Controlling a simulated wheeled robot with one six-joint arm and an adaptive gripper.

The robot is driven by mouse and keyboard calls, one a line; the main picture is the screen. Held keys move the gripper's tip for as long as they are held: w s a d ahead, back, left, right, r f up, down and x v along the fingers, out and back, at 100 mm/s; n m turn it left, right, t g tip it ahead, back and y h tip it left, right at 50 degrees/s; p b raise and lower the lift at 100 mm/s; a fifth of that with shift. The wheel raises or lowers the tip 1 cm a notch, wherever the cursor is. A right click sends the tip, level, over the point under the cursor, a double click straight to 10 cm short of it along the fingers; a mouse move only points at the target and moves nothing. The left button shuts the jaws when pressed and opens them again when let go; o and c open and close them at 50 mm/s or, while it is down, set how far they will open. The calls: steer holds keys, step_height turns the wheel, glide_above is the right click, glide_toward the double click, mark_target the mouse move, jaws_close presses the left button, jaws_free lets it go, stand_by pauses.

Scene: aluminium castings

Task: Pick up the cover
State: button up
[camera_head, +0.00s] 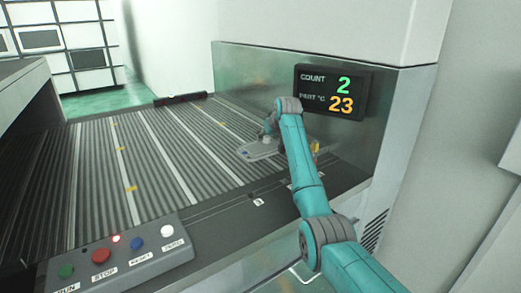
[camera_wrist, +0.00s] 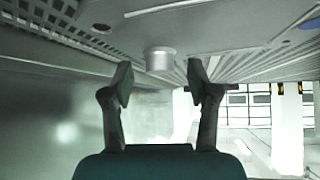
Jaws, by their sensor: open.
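The cover (camera_head: 250,153) is a flat grey metal plate with a raised boss, lying on the ribbed belt near its right side in the head view. My gripper (camera_head: 267,134) is over it, and my arm hides part of the plate. In the wrist view the cover's round boss (camera_wrist: 160,60) sticks out from the plate between the two fingers. My gripper (camera_wrist: 160,78) is open there, one finger on each side, with gaps to the boss. I cannot tell how far the fingertips reach along the boss.
The belt (camera_head: 110,175) is otherwise clear, with yellow marks. A metal side wall carries a display (camera_head: 333,92) reading COUNT 2 and PART °C 23. A control box (camera_head: 120,255) with several buttons stands at the front left. A small yellow item (camera_head: 315,147) is right of my arm.

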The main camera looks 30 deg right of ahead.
steer(key=shift+w+d+f, duration=0.1)
steer(key=shift+w+f, duration=0.2)
steer(key=shift+f, duration=0.05)
jaws_close()
steer(key=shift+r, duration=0.2)
